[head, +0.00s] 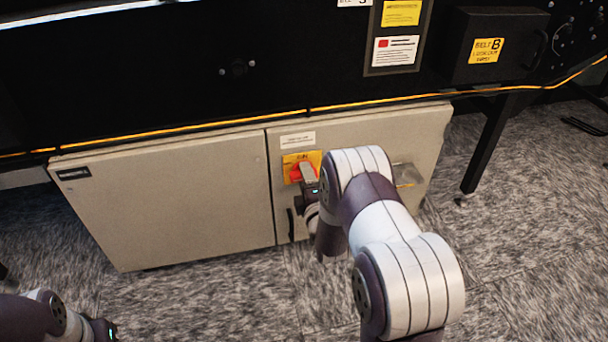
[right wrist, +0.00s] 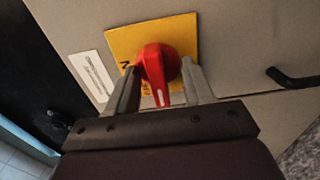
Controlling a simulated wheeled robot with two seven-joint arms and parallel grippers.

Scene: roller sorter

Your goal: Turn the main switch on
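The main switch is a red rotary handle on a yellow plate (head: 315,156), set in the right door of a beige cabinet. In the right wrist view the red handle (right wrist: 158,72) stands in front of its yellow plate (right wrist: 122,42), its white-marked end pointing to the bottom of that picture. My right gripper (right wrist: 162,75) is open with one finger on each side of the handle; a gap shows beside the handle. In the head view this gripper (head: 306,172) partly hides the switch. My left gripper (head: 106,332) is at the bottom left corner, away from the cabinet; its fingers are not clear.
The beige cabinet (head: 170,195) stands under a black conveyor frame (head: 150,70) with an orange cable along it. A black door handle (head: 291,224) is below the switch; it also shows in the wrist view (right wrist: 292,78). A black support leg (head: 485,145) stands at right. Carpet in front is clear.

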